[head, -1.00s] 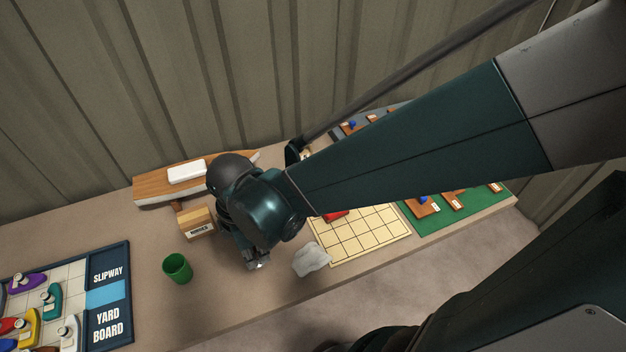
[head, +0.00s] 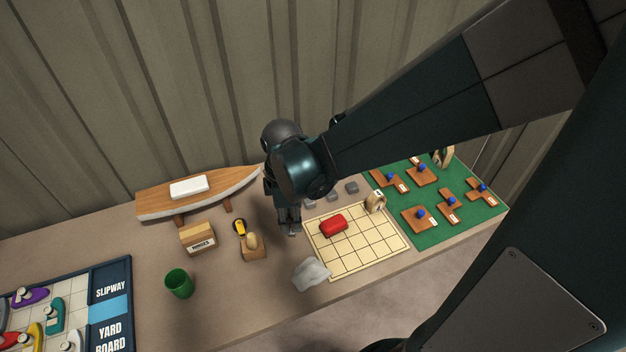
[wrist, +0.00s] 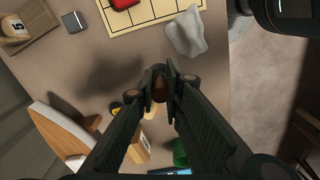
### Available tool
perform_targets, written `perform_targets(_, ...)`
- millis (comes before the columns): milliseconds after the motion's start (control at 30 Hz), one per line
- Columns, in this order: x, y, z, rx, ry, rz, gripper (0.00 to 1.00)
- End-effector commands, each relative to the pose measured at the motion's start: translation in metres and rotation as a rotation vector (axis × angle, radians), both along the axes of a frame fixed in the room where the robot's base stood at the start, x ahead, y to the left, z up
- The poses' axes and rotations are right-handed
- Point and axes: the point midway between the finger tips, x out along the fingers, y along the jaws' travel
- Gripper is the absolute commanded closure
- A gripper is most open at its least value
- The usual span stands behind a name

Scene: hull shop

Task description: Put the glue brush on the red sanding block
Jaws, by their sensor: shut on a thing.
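The red sanding block (head: 333,225) lies on the cream gridded board (head: 365,250) in the head view. Part of it shows at the top of the wrist view (wrist: 122,4). My gripper (head: 290,228) is above the bench, left of the red block and the board. In the wrist view my gripper (wrist: 160,78) is shut on a small brown, rounded thing, which I take to be the glue brush (wrist: 160,92). Only its brown end shows between the fingers, and its bristles are hidden. In the head view the held thing cannot be made out.
A grey rag (head: 311,274) lies at the board's front left corner. A knobbed wooden block (head: 253,247), a yellow-black tool (head: 239,228), a box (head: 197,238) and a green cup (head: 179,283) stand left. A wooden hull (head: 150,199) is behind. A green mat (head: 440,229) lies right.

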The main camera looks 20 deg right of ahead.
Motion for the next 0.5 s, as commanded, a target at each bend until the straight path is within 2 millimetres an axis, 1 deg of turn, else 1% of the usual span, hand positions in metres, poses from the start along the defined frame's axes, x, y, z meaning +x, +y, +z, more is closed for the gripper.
perform_targets(33,0.004,-0.010,0.003,0.000,0.000,-0.022,1.00)
perform_targets(500,0.032,-0.091,0.014,0.001,0.001,-0.199,1.00)
